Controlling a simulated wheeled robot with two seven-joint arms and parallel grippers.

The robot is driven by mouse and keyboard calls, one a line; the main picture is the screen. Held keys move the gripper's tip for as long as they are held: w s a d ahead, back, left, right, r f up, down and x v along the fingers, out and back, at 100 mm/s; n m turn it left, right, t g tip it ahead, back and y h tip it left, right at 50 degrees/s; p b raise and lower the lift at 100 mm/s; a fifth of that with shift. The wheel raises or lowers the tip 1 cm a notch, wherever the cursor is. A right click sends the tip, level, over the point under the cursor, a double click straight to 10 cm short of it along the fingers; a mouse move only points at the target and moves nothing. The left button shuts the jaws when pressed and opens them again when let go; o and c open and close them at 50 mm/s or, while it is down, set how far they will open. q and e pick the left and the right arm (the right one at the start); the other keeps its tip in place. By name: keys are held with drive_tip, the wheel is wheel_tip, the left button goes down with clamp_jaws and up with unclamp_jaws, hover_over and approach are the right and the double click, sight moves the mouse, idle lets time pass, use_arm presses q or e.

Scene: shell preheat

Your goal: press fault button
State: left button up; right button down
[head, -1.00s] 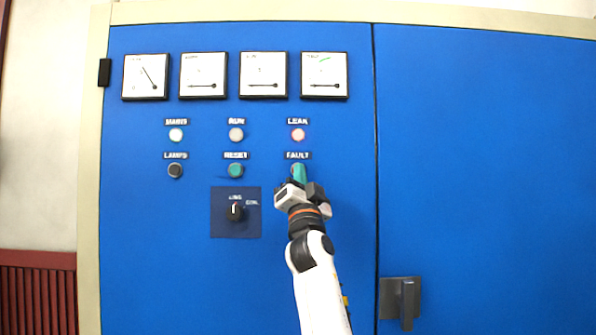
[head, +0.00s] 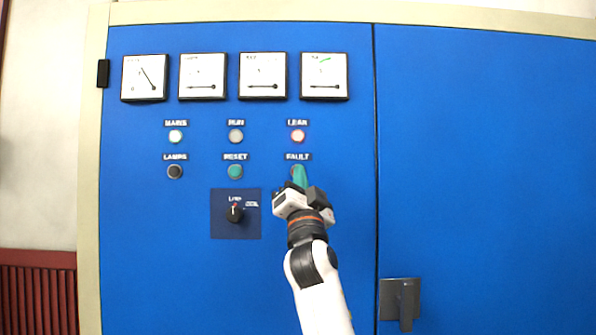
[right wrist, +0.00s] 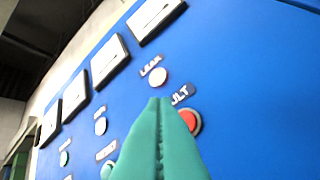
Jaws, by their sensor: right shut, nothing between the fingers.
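The red FAULT button (right wrist: 194,120) sits in a pale ring under the FAULT label on the blue panel. In the head view the label (head: 297,157) shows, but the fingers cover most of the button. My right gripper (head: 300,175) is shut and empty, its teal fingers pointing at the panel. In the right wrist view the closed fingertips (right wrist: 160,103) appear just left of the button, overlapping its edge. I cannot tell whether they touch it. My left gripper is not in view.
The green RESET button (head: 235,171) and black LAMPS button (head: 175,171) are to the left. A rotary selector (head: 235,211) is below RESET. A door handle (head: 400,300) is at lower right. Several meters line the top.

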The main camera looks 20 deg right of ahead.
drive_tip(key=shift+s+a, duration=0.3)
drive_tip(key=shift+s, duration=0.65)
